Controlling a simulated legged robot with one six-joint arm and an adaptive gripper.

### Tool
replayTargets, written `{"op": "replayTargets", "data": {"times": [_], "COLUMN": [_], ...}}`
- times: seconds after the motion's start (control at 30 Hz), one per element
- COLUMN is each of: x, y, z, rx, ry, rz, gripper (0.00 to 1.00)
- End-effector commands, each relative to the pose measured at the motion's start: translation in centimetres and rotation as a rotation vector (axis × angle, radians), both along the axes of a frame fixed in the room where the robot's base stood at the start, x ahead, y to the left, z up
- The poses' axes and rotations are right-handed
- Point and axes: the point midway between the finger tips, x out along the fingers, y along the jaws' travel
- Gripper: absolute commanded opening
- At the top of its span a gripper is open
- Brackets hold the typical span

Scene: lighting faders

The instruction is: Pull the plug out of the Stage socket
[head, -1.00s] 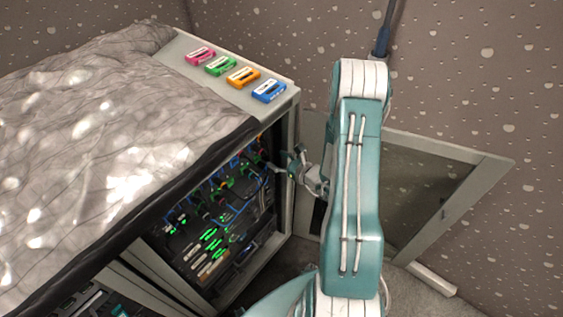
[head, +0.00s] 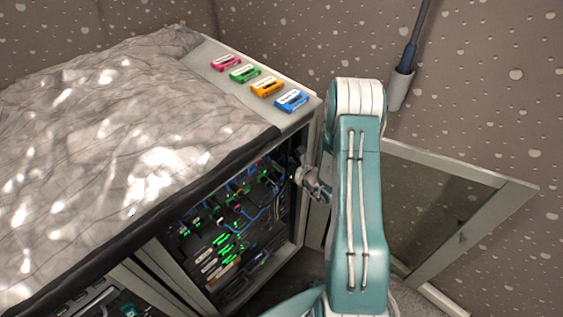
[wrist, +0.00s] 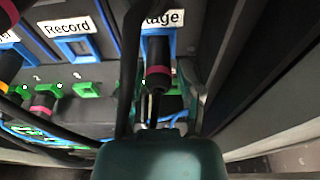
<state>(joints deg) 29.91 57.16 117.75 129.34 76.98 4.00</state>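The Stage socket (wrist: 146,47) has a blue frame under a white label, partly hidden, reading "tage", at top centre in the wrist view. A dark plug (wrist: 157,72) with a pink band sits at this socket, its near end pointing toward my gripper. In the head view my gripper (head: 304,165) is at the right side of the cabinet opening, and the Stage plug cannot be made out.
The Record socket (wrist: 72,40) is left of Stage, with a pink-banded plug (wrist: 43,104) and cables below. The cabinet (head: 312,135) has a crumpled grey cover (head: 120,130) and coloured label blocks on top. An open door (head: 500,215) stands at right.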

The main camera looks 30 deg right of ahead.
Motion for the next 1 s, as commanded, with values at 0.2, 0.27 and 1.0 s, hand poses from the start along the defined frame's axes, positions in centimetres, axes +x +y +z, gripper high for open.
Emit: {"op": "replayTargets", "data": {"times": [0.2, 0.27, 1.0], "x": [0.0, 0.0, -2.0], "y": [0.0, 0.0, -0.8], "z": [0.0, 0.0, 0.0], "rx": [-0.001, -0.001, 0.000], "ry": [-0.001, -0.001, 0.000], "rz": [0.000, 0.000, -0.001], "gripper": [0.00, 0.00, 0.00]}}
